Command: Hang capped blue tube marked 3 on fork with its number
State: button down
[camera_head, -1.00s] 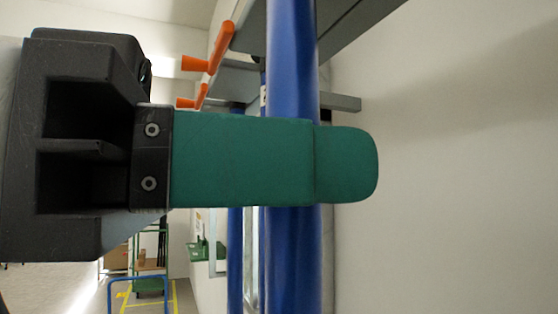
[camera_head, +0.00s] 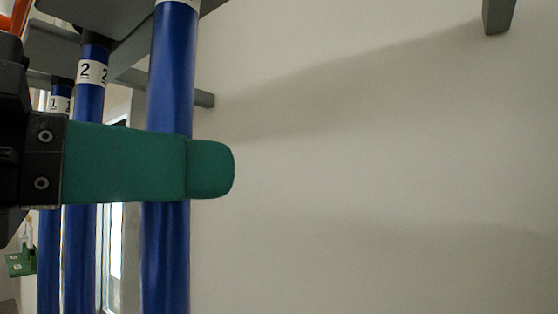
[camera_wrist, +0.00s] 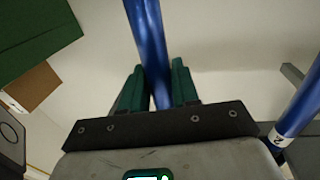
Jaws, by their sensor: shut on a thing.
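My gripper (camera_head: 208,168) has green fingers and is shut on an upright blue tube (camera_head: 168,85). A white band shows at the tube's top edge in the head view; its number is cut off, and the cap is out of view. In the wrist view, the tube (camera_wrist: 148,35) stands between both fingers of my gripper (camera_wrist: 158,72). Grey fork arms (camera_head: 120,18) cross the top left, around and above the tube's upper part. Whether the tube touches them I cannot tell. No fork number is readable.
A blue tube marked 2 (camera_head: 83,135) and one marked 1 (camera_head: 50,235) hang left of the held tube. The tube marked 2 (camera_wrist: 298,105) also shows at right in the wrist view. A grey bracket end (camera_head: 497,14) juts in at the top right. Bare wall fills the right.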

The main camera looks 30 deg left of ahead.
jog(key=shift+f, duration=0.25)
jog(key=c, duration=0.8)
grip_release()
jog(key=shift+o, duration=0.2)
jog(key=shift+s, duration=0.1)
jog(key=b+v, duration=0.2)
jog(key=v, duration=0.8)
jog(key=shift+s+b, duration=0.25)
jog(key=shift+b, duration=0.15)
jog(key=shift+a, duration=0.1)
